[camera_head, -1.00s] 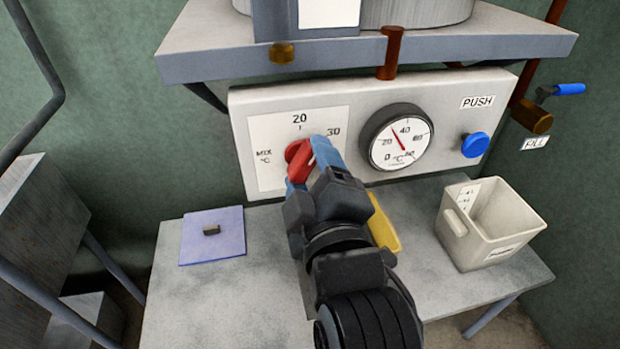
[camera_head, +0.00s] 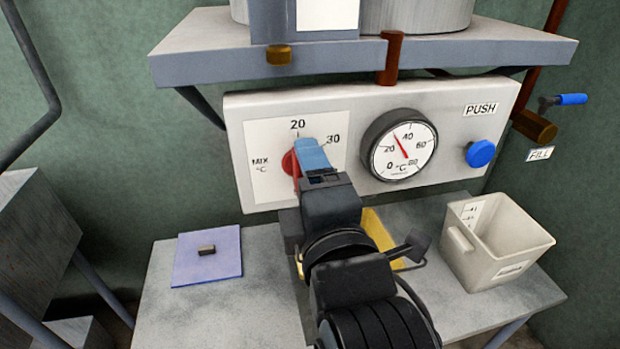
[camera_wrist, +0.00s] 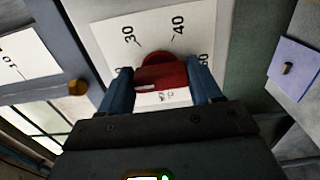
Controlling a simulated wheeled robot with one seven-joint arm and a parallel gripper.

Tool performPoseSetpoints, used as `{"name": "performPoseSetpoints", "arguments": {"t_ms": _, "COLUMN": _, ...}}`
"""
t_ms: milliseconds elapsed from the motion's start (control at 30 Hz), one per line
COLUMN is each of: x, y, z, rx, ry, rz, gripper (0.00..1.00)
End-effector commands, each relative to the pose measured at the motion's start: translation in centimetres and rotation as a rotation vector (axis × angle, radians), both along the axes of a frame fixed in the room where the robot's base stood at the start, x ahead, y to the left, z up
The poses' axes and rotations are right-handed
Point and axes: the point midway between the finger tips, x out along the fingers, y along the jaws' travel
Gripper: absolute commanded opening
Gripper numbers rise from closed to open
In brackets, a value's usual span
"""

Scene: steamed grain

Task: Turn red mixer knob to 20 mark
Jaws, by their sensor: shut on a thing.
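The red mixer knob (camera_head: 289,163) sits on the white dial plate (camera_head: 262,135) marked MIX °C, with 20 above it and 30 to its upper right. My gripper (camera_head: 312,157) covers most of the knob in the head view. In the wrist view the red knob (camera_wrist: 161,75) lies between the two blue fingers of my gripper (camera_wrist: 160,82), which is shut on it. The wrist view shows 30 and 40 on the dial plate (camera_wrist: 195,18) beyond the knob. The mark the knob points to cannot be told, as the fingers hide it.
A round temperature gauge (camera_head: 400,146) is right of the dial, its needle between 20 and 40. A blue push button (camera_head: 480,153) is further right. Below stand a beige bin (camera_head: 490,245), a yellow item (camera_head: 377,232) and a lilac board (camera_head: 208,258) on the table. A shelf (camera_head: 450,50) overhangs the panel.

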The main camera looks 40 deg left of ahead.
Motion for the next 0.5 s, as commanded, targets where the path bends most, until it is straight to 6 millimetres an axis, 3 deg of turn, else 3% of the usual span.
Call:
{"name": "performPoseSetpoints", "arguments": {"t_ms": 333, "x": 0.1, "y": 0.1, "z": 0.25, "rx": -0.004, "ry": -0.014, "rz": -0.001, "gripper": 0.33}}
{"name": "performPoseSetpoints", "arguments": {"t_ms": 367, "x": 0.1, "y": 0.1, "z": 0.26, "rx": -0.004, "ry": -0.014, "rz": -0.001, "gripper": 0.65}}
{"name": "performPoseSetpoints", "arguments": {"t_ms": 500, "x": 0.11, "y": 0.09, "z": 0.2, "rx": -0.003, "ry": -0.012, "rz": -0.001, "gripper": 0.78}}
